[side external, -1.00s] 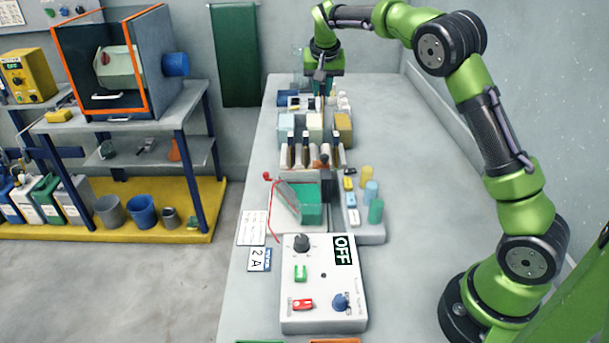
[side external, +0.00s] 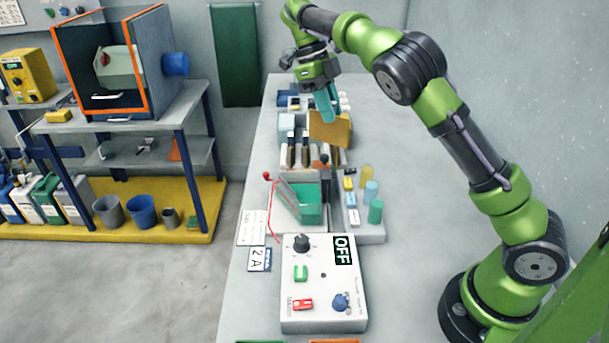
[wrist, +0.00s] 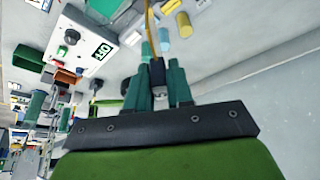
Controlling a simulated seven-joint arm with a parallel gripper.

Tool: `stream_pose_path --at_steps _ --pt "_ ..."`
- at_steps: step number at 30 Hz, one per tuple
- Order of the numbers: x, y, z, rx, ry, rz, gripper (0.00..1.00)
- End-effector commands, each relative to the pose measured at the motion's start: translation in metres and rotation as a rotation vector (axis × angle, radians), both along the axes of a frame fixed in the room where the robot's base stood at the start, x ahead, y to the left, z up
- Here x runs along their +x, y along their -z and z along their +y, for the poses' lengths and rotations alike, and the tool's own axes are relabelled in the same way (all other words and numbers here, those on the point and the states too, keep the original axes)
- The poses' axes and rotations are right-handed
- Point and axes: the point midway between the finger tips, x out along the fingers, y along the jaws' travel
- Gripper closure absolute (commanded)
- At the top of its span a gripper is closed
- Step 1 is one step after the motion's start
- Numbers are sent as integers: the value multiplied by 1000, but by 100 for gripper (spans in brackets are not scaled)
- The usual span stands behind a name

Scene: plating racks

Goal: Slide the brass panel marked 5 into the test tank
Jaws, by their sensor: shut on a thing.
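My gripper (side external: 331,112) is tilted and shut on a brass panel (side external: 330,129), holding it by its upper part in front of the block row. No number can be read on the panel.
Dark bottles or panels (side external: 305,152) stand in a pale rack between gripper and tank. A control box (side external: 322,295) showing OFF stands in front.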

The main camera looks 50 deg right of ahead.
Motion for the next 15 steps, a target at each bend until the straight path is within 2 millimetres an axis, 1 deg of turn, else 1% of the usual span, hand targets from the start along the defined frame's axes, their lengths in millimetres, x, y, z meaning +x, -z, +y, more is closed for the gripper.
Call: stream_pose_path --at_steps 1,3,6,9,15 --pt "-6 -3 8 2 152 -2 100" --pt "-12 -7 20 4 349 -2 100" --pt "-18 -11 35 5 581 -2 100" --pt "-21 -16 46 6 766 -2 100" --pt "-26 -22 62 4 1025 -3 100"
